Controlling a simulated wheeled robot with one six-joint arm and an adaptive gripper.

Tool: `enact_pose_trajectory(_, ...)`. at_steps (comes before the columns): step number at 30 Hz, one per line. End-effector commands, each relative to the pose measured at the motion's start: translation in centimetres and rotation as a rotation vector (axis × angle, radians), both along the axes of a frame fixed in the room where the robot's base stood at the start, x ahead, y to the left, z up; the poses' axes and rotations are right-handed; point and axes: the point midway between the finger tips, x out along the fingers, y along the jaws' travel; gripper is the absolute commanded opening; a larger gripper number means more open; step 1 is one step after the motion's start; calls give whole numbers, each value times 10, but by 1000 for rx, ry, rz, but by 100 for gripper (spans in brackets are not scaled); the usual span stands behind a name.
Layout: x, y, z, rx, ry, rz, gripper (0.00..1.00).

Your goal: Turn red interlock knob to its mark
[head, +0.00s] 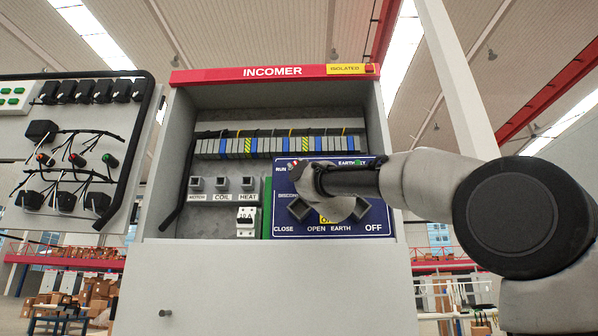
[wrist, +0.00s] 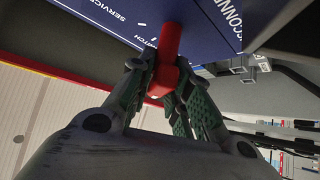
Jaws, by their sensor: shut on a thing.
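The red interlock knob (wrist: 168,48) shows in the wrist view as a red bar standing out from the blue panel (wrist: 95,22). My gripper (wrist: 162,76) has its green-grey fingers on both sides of the knob, shut on it. The lettering "SERVICE" and part of a word ending in "TCH" lie beside the knob; I cannot make out its mark. In the head view the blue panel (head: 376,218) is at the lower right of the open INCOMER cabinet. My arm and gripper (head: 312,186) cover its middle and hide the knob there.
An open door (head: 75,150) with wiring stands at left. A green light (head: 358,162) shows on the panel's upper edge.

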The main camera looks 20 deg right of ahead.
Motion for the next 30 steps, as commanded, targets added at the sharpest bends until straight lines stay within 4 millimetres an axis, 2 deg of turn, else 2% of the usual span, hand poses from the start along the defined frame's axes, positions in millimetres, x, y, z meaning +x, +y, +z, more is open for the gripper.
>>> enact_pose_trajectory(15,1,1,-1,371,-118,1,0)
enact_pose_trajectory(30,0,0,0,475,-153,1,0)
